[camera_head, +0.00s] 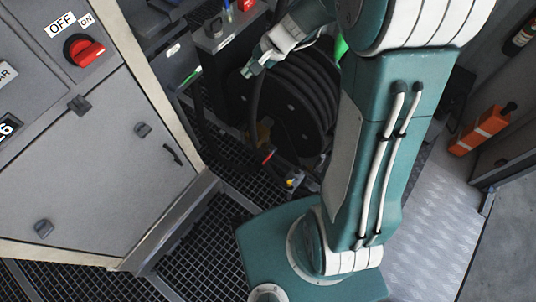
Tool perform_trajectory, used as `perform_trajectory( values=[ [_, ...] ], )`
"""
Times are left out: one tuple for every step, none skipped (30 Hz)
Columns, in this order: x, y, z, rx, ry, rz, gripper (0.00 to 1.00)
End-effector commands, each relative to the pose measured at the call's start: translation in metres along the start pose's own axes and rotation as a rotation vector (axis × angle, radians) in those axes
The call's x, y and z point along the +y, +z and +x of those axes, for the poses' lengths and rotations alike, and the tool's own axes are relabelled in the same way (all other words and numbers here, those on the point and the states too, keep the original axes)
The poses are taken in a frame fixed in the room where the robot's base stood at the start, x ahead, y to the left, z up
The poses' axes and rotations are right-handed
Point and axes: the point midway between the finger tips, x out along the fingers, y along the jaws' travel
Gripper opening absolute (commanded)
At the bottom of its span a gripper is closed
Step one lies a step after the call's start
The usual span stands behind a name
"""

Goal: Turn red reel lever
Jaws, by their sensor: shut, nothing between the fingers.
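A black hose reel (300,108) stands behind my arm, with thick dark hose wound on it. My arm hides its right part. A small red piece (268,157), which looks like a lever, shows low in front of the reel near a hose fitting. It is too small to make out its exact position. My gripper (249,71) is shut and empty in front of the upper left of the reel. It is well above the red piece and apart from it. I cannot tell whether it touches the hose.
A grey cabinet (100,165) on the left carries a red rotary switch (88,50) with OFF and ON labels. A dark shelf (222,38) holds small items at the top. Black grating (205,245) covers the floor. An orange box (483,130) stands at right.

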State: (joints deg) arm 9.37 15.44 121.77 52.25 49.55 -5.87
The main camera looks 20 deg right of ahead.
Motion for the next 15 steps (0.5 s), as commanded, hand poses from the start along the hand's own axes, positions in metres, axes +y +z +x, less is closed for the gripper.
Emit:
perform_trajectory(
  values=[
    [0.006,-0.015,0.015,-0.017,-0.02,0.063,0.0],
    [0.009,-0.022,0.023,-0.024,-0.035,0.099,0.0],
    [0.012,-0.033,0.034,-0.031,-0.055,0.146,0.0],
    [0.015,-0.041,0.042,-0.036,-0.069,0.182,0.0],
    [0.019,-0.048,0.05,-0.041,-0.083,0.218,0.0],
    [0.024,-0.058,0.061,-0.047,-0.101,0.265,0.0],
    [0.028,-0.066,0.07,-0.05,-0.115,0.301,0.0],
    [0.033,-0.074,0.078,-0.052,-0.129,0.337,0.0],
    [0.041,-0.084,0.089,-0.056,-0.146,0.386,0.0],
    [0.046,-0.091,0.098,-0.057,-0.159,0.423,0.0],
    [0.053,-0.098,0.106,-0.059,-0.172,0.461,0.0],
    [0.062,-0.107,0.118,-0.058,-0.189,0.51,0.0],
    [0.069,-0.114,0.127,-0.058,-0.2,0.547,0.0],
    [0.076,-0.121,0.136,-0.057,-0.212,0.584,0.0],
    [0.087,-0.129,0.148,-0.055,-0.227,0.635,0.0]
  ],
)
